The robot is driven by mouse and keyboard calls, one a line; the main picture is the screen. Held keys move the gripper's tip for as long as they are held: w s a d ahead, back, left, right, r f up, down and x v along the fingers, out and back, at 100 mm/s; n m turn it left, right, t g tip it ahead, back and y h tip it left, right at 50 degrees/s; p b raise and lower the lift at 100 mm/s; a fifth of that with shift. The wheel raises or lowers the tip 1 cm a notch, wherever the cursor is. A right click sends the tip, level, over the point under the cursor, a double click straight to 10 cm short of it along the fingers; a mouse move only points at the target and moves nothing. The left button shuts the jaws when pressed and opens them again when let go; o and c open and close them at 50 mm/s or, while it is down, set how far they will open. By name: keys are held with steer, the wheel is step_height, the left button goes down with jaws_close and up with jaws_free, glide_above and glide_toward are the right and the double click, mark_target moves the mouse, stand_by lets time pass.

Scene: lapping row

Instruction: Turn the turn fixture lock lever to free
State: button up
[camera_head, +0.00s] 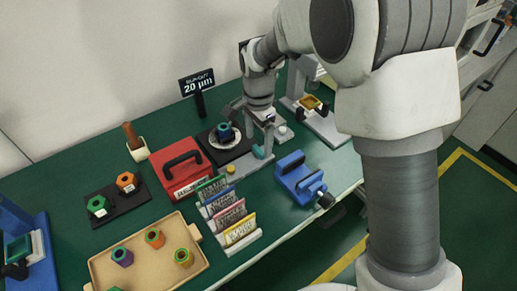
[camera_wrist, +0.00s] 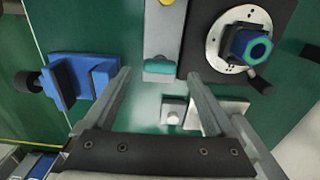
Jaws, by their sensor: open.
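The turn fixture (camera_head: 222,137) is a dark square base with a pale round plate, and a blue and green hexagonal part (camera_wrist: 248,47) sits on the plate. In the wrist view the fixture is at the upper right, and a short black lever (camera_wrist: 260,82) sticks out from the plate toward the lower right. I cannot read whether it stands at locked or free. My gripper (camera_wrist: 157,76) is open and empty, with its fingers apart, left of and below the lever in the wrist view. In the head view my gripper (camera_head: 264,132) hangs just right of the fixture.
A grey strip (camera_head: 250,165) with a teal piece (camera_wrist: 160,67) and yellow button lies beside the fixture. A blue vise (camera_head: 297,180), red box (camera_head: 180,170), card rack (camera_head: 232,225) and tray (camera_head: 148,262) stand nearby. A 20 µm sign (camera_head: 197,86) stands behind.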

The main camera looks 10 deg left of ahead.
mark_target(258, 149)
steer(key=shift+f, duration=1.65)
steer(key=c, duration=1.4)
